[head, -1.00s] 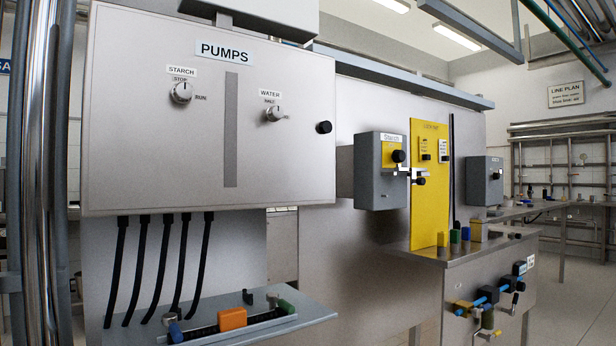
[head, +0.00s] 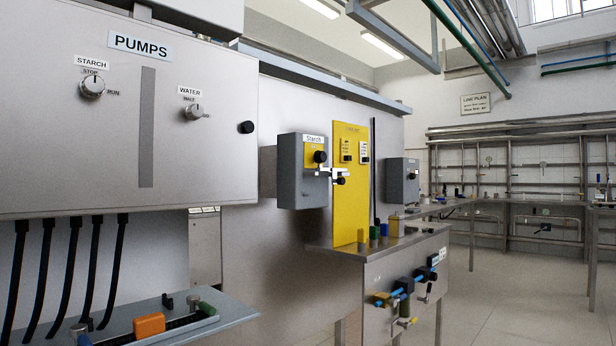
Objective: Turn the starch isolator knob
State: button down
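The grey starch isolator box (head: 295,172), with a white "Starch" label (head: 315,139), is mounted on the steel wall right of the pumps cabinet. Its yellow front plate (head: 311,154) carries a black round knob (head: 320,157). A pale metal hasp-like piece (head: 331,172) with a second black knob (head: 340,181) sits just below. Which way the isolator knob points is too small to tell. My gripper is not in the head view.
The "PUMPS" cabinet (head: 75,150) has separate starch (head: 92,86) and water (head: 194,111) knobs. A shelf (head: 225,311) juts out below it. A yellow board (head: 350,195) and steel bench (head: 375,244) stand right of the isolator. Floor (head: 500,285) at right is clear.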

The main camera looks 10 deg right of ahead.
aim_at(320, 157)
jog(key=z, duration=0.45)
jog(key=i, duration=0.9)
jog(key=z, duration=0.5)
